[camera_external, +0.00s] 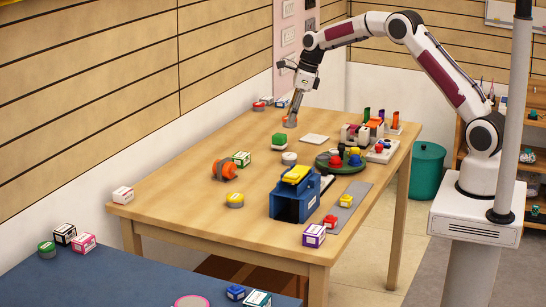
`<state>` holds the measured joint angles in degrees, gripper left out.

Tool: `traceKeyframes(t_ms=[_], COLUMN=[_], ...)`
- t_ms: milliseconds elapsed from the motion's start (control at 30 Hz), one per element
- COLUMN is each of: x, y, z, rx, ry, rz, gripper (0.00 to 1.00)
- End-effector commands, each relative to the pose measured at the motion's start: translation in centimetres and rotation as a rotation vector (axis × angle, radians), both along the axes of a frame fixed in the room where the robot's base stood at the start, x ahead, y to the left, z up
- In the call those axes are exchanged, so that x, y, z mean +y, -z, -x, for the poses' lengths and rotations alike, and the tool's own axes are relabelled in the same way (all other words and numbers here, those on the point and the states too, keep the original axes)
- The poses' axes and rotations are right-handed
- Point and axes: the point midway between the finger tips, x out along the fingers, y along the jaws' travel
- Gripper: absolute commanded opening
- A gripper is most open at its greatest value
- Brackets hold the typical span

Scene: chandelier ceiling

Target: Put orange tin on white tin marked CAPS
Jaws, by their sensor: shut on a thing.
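My gripper (290,119) points down over the far part of the wooden table, shut on a small round thing (290,123) at its fingertips. This looks like a tin, perhaps the orange one; its colour is hard to make out. I cannot tell whether it touches the table. A low white-topped tin (289,158) stands on the table nearer the camera, apart from my gripper. It may be the one marked CAPS, but no lettering is readable. An orange round object (224,169) lies to the left; it looks more like a spool than a tin.
A blue bin (296,196) and a green round tray (341,162) with coloured pieces lie nearby. The table's left middle is mostly clear.

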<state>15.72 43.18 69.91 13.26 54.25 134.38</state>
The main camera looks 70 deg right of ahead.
Motion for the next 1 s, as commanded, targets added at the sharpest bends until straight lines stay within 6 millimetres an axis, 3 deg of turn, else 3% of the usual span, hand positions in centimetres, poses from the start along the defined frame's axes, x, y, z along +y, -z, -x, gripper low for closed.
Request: traceKeyframes(t_ms=[500,1000], x=[0.0,0.0], y=[0.2,4.9], z=[0.0,0.0], rx=[-0.002,-0.002], ry=[0.015,0.015], rz=[0.001,0.001], gripper=[0.13,0.13])
